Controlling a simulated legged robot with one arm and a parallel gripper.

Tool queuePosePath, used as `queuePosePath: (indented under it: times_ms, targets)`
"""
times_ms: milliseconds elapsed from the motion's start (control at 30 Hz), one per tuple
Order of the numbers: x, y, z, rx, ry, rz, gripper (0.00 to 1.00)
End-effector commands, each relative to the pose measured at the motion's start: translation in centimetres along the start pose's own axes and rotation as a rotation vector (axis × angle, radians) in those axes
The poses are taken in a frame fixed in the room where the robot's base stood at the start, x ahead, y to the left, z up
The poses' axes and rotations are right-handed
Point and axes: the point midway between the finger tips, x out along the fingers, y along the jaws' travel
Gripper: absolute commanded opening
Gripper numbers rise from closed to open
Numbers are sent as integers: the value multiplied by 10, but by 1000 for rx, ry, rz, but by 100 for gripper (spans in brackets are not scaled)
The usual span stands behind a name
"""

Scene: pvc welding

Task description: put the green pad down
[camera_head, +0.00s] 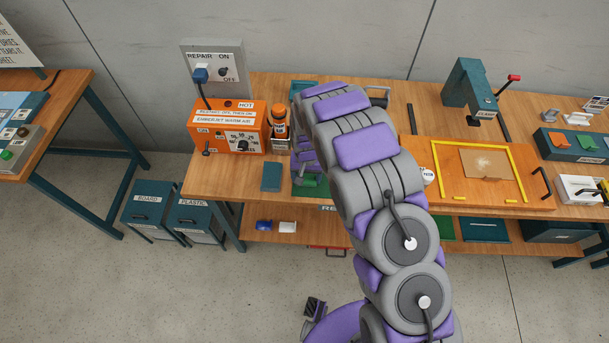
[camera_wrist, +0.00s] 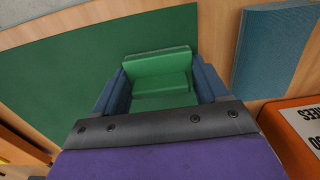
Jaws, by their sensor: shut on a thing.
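The green pad (camera_wrist: 158,75) is a bright green block with a raised back edge. It sits between the two blue fingers of my gripper (camera_wrist: 160,88), which is shut on it. Under it in the wrist view is a flat darker green mat (camera_wrist: 60,75) on the wooden bench. I cannot tell whether the pad touches the mat.
A blue-teal slab (camera_head: 271,177) lies just left of the mat; it also shows in the wrist view (camera_wrist: 275,50). Behind it stands an orange heater box (camera_head: 228,128) with an orange bottle (camera_head: 279,122) beside it. A yellow-edged orange board (camera_head: 440,190) lies to the right.

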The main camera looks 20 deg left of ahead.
Motion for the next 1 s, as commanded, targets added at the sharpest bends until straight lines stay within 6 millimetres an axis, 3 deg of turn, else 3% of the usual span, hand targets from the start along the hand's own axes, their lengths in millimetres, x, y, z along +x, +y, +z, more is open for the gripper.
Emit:
queuePosePath:
  times_ms: [233,267,500,1000]
  targets:
    - [6,-6,-2,0,-1,7,45]
    - [6,-6,-2,0,-2,7,75]
    - [7,-6,-3,0,-3,7,98]
    - [8,-6,-2,0,-5,8,99]
